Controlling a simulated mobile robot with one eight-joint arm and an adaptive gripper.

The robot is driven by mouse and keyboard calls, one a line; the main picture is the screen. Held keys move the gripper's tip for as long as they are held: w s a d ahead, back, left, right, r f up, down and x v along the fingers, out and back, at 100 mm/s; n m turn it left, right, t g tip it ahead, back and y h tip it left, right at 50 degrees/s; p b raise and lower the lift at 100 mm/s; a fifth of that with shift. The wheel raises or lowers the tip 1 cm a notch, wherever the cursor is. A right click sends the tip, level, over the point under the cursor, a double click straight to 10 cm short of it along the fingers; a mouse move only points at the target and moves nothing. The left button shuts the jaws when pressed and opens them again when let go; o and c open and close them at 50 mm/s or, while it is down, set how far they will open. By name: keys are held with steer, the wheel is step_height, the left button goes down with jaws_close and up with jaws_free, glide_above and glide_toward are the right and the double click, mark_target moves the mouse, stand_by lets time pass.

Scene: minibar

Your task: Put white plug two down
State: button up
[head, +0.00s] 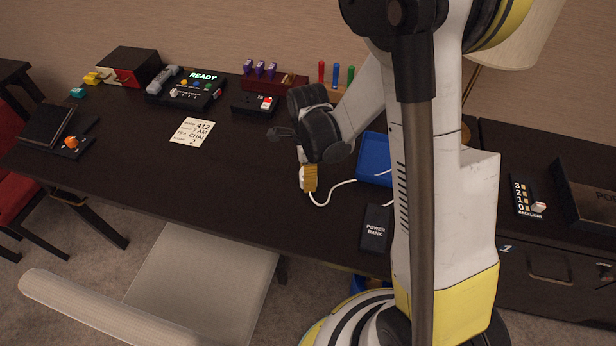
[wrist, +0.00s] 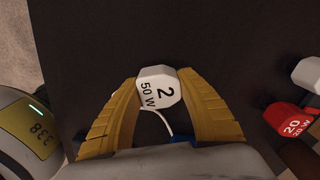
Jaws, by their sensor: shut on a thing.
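White plug two (wrist: 158,91), marked "2" and "50 W", sits between the two yellow fingers of my gripper (wrist: 158,85) in the wrist view. My gripper is shut on it. In the head view my gripper (head: 308,177) is over the dark table (head: 230,185), and a bit of the white plug (head: 302,178) shows beside the yellow finger. A white cable (head: 325,196) runs from the plug toward the blue tray. I cannot tell whether the plug touches the table.
A blue tray (head: 374,158) and a black power bank (head: 376,228) lie to the right of my gripper. A paper note (head: 192,131) lies to the left. A red 20 W plug (wrist: 289,118) shows in the wrist view. The table's front middle is clear.

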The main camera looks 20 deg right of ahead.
steer(key=shift+f, duration=0.2)
steer(key=o, duration=1.4)
steer(key=shift+c, duration=0.2)
steer(key=shift+r, duration=0.1)
step_height(320, 180, up, 12)
steer(key=p, duration=0.5)
steer(key=s+r+n+t, duration=0.7)
steer(key=s+r+n, duration=0.5)
steer(key=n, duration=0.8)
steer(key=shift+s+r+n, duration=0.2)
steer(key=shift+r+n, duration=0.1)
steer(key=shift+r, duration=1.45)
